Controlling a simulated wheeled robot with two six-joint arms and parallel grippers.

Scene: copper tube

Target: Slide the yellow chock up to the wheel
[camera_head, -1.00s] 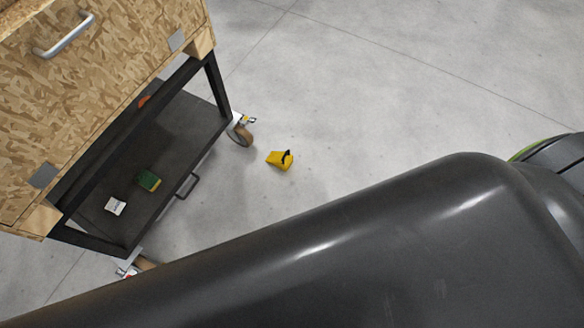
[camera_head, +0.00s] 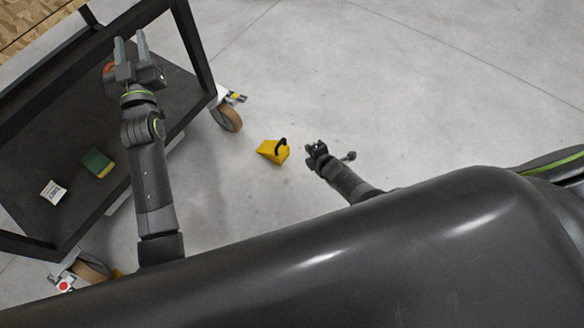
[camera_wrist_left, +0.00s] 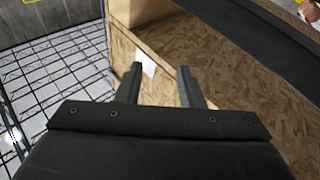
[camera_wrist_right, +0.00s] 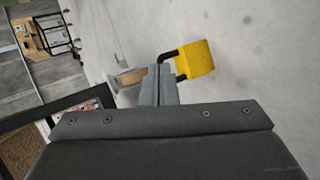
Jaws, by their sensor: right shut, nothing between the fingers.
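The yellow chock (camera_head: 270,151), a wedge with a black handle, lies on the floor. The caster wheel (camera_head: 229,118) of the cart stands to its upper left in the head view, with a clear gap between them. My right gripper (camera_head: 314,150) is shut and empty, just right of the chock. In the right wrist view the chock (camera_wrist_right: 196,60) and its black handle show beyond the shut fingers (camera_wrist_right: 159,75); the wheel (camera_wrist_right: 130,77) is partly hidden behind them. My left gripper (camera_head: 130,44) is open and empty, over the cart's shelf area; its fingers (camera_wrist_left: 161,85) are apart.
The dark cart shelf (camera_head: 100,130) holds a green and yellow sponge (camera_head: 98,163) and a small white box (camera_head: 53,192). Another caster (camera_head: 90,268) stands at lower left. Bare floor (camera_head: 400,90) lies right of the chock.

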